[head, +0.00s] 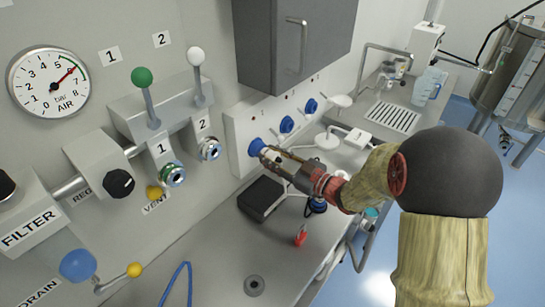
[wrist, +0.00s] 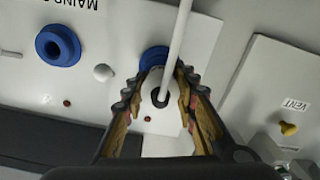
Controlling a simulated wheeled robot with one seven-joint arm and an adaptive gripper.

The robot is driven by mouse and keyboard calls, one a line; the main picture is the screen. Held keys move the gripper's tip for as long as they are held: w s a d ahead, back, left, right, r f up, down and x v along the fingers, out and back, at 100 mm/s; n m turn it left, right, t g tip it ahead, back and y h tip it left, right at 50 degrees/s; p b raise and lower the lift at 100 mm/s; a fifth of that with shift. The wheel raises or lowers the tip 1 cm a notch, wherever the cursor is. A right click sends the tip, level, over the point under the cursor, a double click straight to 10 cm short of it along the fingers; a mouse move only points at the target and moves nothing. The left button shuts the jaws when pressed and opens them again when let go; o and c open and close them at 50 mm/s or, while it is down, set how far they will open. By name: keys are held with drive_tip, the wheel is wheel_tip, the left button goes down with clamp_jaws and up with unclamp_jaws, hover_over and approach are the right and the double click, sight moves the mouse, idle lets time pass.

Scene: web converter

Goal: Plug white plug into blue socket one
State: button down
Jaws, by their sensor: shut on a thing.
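My gripper (head: 272,158) reaches to the wall panel at the nearest blue socket (head: 256,147). In the wrist view my gripper (wrist: 160,100) is shut on the white plug (wrist: 161,78), a finger on each side. The plug's white cord (wrist: 180,35) runs up across that view. The blue socket (wrist: 154,55) shows right behind the plug, in line with it and partly covered. I cannot tell whether the plug is touching or inside the socket. Its number is not readable. A second blue socket (wrist: 57,46) is free at the left.
More blue sockets (head: 287,123) sit further along the panel. A black box (head: 261,199) lies on the bench below my gripper. A grey cabinet (head: 290,45) hangs above. Valves with levers (head: 147,95) stand at the left. The front of the bench (head: 215,265) is mostly clear.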

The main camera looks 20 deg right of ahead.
drive_tip(key=shift+w, duration=0.15)
drive_tip(key=c, duration=1.3)
unclamp_jaws()
drive_tip(key=shift+a, duration=0.1)
drive_tip(key=v, duration=1.2)
